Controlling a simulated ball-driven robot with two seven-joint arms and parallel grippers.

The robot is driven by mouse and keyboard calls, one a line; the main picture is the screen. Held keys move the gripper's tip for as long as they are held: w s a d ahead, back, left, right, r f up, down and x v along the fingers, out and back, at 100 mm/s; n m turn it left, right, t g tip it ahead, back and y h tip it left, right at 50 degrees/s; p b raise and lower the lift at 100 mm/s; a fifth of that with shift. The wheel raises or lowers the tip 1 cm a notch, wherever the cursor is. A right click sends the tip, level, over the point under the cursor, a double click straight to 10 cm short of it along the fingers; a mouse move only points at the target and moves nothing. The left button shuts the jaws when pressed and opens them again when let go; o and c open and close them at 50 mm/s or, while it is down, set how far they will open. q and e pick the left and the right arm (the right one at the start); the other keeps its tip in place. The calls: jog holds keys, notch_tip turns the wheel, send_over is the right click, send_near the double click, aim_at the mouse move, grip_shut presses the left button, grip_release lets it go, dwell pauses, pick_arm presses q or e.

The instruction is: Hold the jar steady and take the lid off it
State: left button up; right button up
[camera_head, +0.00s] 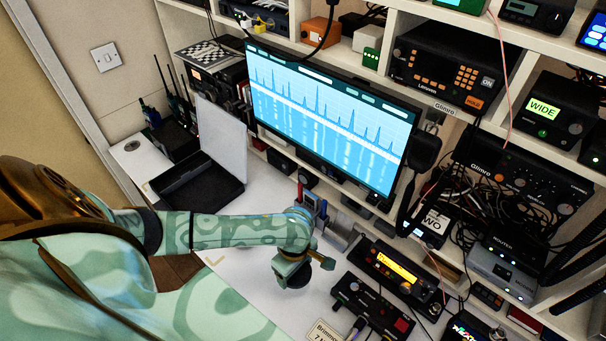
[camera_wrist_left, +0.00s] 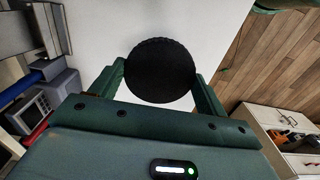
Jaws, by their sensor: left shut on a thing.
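My left gripper (camera_head: 293,266) reaches down over the white desk. It is shut on a round black lid (camera_wrist_left: 160,70) with a ribbed edge. In the left wrist view the two green fingers flank the lid, one on each side. In the head view the dark lid (camera_head: 291,277) shows small below the fingers. The jar's body is hidden or cannot be told apart from the lid, so I cannot tell whether the two are joined. My right gripper is not in view.
A monitor (camera_head: 330,110) and cubbies of radios stand behind. A radio with an orange display (camera_head: 398,268) and a black box (camera_head: 370,306) sit close right of the gripper. Bare white desk (camera_head: 250,285) lies nearer.

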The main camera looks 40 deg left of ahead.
pick_arm(q)
jog(key=w+f+b, duration=0.1)
jog(key=w+f, duration=0.1)
jog(key=f, duration=0.1)
jog(key=w+a+f+b, duration=0.1)
jog(key=w+f+b, duration=0.1)
jog(key=w, duration=0.1)
jog(key=shift+a+f+b, duration=0.1)
jog(key=shift+f+b, duration=0.2)
jog(key=shift+f, duration=0.1)
jog(key=f, duration=0.1)
jog(key=f+b, duration=0.2)
jog(key=shift+w+a+f, duration=0.1)
jog(key=shift+w+f, duration=0.25)
jog(key=shift+f, duration=0.05)
jog(key=shift+r, duration=0.1)
